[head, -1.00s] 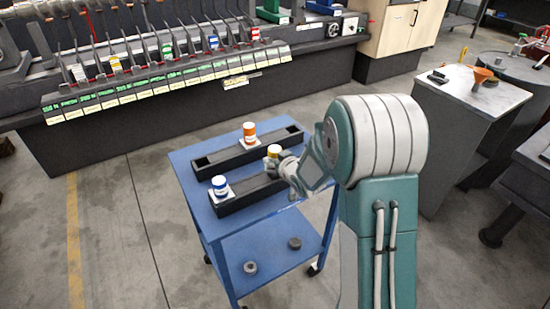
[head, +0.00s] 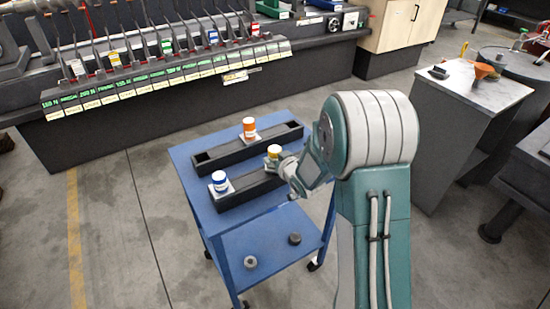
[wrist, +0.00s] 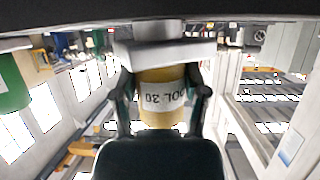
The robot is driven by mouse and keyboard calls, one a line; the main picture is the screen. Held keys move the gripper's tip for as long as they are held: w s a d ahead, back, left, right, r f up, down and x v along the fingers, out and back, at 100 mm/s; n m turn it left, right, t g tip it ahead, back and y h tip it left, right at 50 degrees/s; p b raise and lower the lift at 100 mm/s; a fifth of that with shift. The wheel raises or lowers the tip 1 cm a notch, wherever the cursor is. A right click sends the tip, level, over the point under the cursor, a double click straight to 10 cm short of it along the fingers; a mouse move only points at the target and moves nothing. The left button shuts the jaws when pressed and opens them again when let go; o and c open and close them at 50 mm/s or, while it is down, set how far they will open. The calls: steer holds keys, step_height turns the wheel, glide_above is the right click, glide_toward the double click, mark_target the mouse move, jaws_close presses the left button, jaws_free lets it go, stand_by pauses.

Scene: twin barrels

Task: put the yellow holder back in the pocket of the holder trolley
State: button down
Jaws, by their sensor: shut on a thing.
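The yellow holder (head: 273,149) with a white top is at the right part of the front black rail of the blue holder trolley (head: 259,212). My gripper (head: 284,161) reaches it from the right. In the wrist view, the fingers (wrist: 161,98) are shut on the yellow holder (wrist: 160,78), one on each side of its labelled body; a pale flange lies across its end. The pocket under the holder is hidden, so I cannot tell whether the holder is seated or just above the rail.
A blue holder (head: 220,181) stands at the left end of the front rail. An orange holder (head: 249,127) stands in the rear rail (head: 225,152), with open pockets at both ends. Two grey pieces (head: 250,262) lie on the lower shelf. A grey cabinet (head: 462,135) stands at right.

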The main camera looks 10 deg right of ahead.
steer(key=shift+f, duration=0.45)
jaws_free()
steer(key=shift+f, duration=0.1)
steer(key=v, duration=1.2)
steer(key=shift+f, duration=0.1)
